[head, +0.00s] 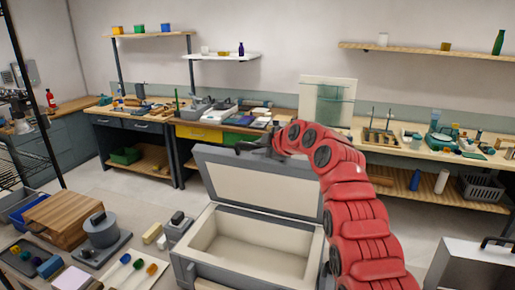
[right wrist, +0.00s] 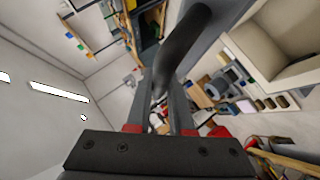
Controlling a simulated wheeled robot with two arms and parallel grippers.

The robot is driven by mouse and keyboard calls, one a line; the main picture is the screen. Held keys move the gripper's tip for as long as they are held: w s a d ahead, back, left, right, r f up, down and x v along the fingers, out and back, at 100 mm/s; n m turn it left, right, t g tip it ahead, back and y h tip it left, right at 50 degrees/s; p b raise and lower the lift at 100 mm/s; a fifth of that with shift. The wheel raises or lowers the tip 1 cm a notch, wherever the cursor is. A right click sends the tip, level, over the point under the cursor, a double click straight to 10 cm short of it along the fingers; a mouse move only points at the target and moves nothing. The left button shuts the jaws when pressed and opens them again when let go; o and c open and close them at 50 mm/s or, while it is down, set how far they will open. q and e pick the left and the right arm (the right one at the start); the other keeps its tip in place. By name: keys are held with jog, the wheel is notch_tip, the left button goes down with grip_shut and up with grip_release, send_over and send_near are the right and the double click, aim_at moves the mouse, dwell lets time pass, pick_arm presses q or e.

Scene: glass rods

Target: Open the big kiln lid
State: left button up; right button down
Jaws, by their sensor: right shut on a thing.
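The big kiln (head: 255,273) is a grey box with a pale lining. It stands open at the front middle of the head view, and its inside looks empty. Its lid (head: 260,184) is raised steeply at the back, pale inner face toward me. The dark lid handle (head: 243,147) is at the lid's top edge; it also shows as a thick curved bar in the right wrist view (right wrist: 184,42). My right gripper (head: 262,148) is shut on this handle, its fingertips partly hidden by the arm and lid. My left gripper is out of view.
A grey metal case (head: 475,268) stands at the lower right. Cluttered benches line the back wall; open floor lies between.

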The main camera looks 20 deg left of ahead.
jog(key=shift+w, duration=0.1)
dwell(0.4)
jog(key=c, duration=0.8)
grip_release()
jog(key=shift+s+d+r+b, duration=0.15)
jog(key=shift+s+d+b, duration=0.25)
jog(key=shift+b, duration=0.4)
jog(key=b+v, duration=0.6)
jog(key=v, duration=1)
jog(key=shift+d, duration=0.2)
